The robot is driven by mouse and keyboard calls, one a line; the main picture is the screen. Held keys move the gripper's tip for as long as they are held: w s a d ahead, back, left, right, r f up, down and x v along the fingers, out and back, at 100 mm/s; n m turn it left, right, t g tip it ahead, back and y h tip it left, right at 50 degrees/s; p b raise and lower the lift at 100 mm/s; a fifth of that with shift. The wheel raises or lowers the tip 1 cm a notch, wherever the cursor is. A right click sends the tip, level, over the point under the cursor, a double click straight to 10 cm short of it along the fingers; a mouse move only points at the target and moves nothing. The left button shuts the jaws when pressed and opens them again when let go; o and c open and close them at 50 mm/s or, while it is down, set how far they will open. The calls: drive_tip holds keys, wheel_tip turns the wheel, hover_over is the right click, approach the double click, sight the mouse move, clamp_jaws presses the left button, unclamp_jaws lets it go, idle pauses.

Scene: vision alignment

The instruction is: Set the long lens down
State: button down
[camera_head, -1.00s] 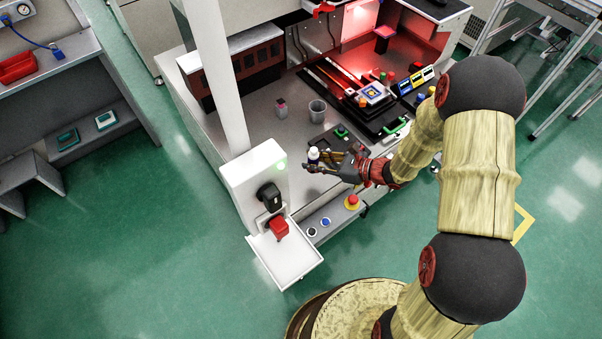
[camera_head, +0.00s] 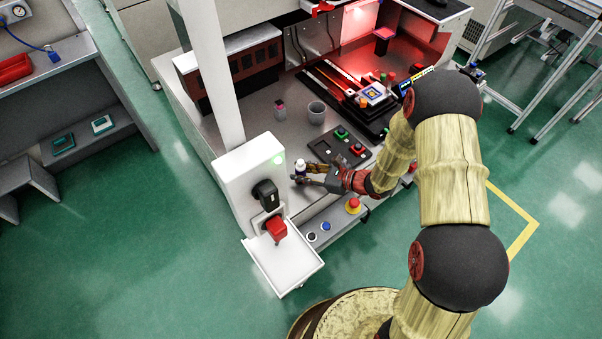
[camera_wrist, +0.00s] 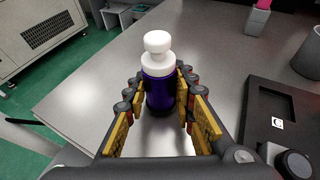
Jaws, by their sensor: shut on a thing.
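A bottle-like thing with a white stepped top and a dark purple body (camera_wrist: 159,92) stands upright between my fingers in the wrist view. Nothing in view looks plainly like a long lens; I cannot tell whether this is it. In the head view its white top (camera_head: 300,164) shows near the bench's front edge, right of the white post housing. My gripper (camera_head: 303,177) is shut on it, with yellow-padded fingers (camera_wrist: 158,100) on both sides. Its base is low over the grey bench top (camera_wrist: 95,75); I cannot tell whether it touches.
A grey cup (camera_head: 316,112) and a small pink-topped container (camera_head: 280,108) stand behind.

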drive_tip(key=c, duration=2)
unclamp_jaws()
drive_tip(key=shift+f, duration=0.15)
drive_tip(key=o, duration=0.4)
drive_tip(key=shift+o, duration=0.6)
